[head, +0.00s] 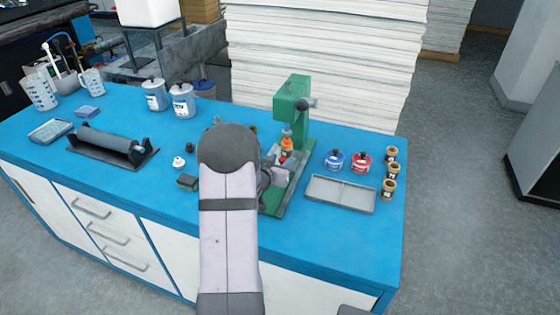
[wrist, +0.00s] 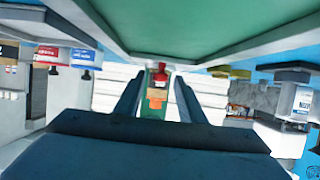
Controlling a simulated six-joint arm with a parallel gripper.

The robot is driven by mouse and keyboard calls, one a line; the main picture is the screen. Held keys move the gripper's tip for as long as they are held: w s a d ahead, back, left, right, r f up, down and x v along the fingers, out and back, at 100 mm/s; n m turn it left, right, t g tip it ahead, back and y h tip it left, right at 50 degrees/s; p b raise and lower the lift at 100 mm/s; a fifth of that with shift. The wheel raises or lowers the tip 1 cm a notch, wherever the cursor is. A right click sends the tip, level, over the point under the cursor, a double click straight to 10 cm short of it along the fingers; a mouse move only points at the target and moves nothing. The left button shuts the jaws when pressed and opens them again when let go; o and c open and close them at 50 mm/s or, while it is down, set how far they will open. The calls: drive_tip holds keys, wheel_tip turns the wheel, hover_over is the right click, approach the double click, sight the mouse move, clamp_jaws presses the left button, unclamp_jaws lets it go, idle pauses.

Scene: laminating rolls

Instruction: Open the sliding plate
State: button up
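The green press (head: 291,105) stands on the blue bench, with a long green base (head: 297,189) and an orange and red part (head: 287,147) under its head. A small pale plate-like piece (head: 281,177) shows on the base beside my gripper (head: 270,176); I cannot tell for sure that it is the sliding plate. In the wrist view, which looks upside down, my gripper (wrist: 158,84) has its two dark fingers apart. The orange and red part (wrist: 157,92) shows between them, farther off. A green surface (wrist: 200,20) fills the top. My arm hides part of the press base in the head view.
A grey tray (head: 340,194), blue jar (head: 334,160), red jar (head: 361,161) and several small brown jars (head: 391,171) stand right of the press. A dark roller (head: 109,140) lies at left. White stacked sheets (head: 325,60) rise behind.

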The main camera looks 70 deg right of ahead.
drive_tip(key=shift+c, duration=0.6)
clamp_jaws()
drive_tip(key=a, duration=1.6)
drive_tip(key=shift+a, duration=0.3)
drive_tip(key=shift+a+f, duration=0.1)
drive_tip(key=shift+o, duration=0.6)
unclamp_jaws()
drive_tip(key=shift+a+r+p, duration=0.25)
drive_tip(key=shift+r+p, duration=0.05)
drive_tip(key=shift+p, duration=0.2)
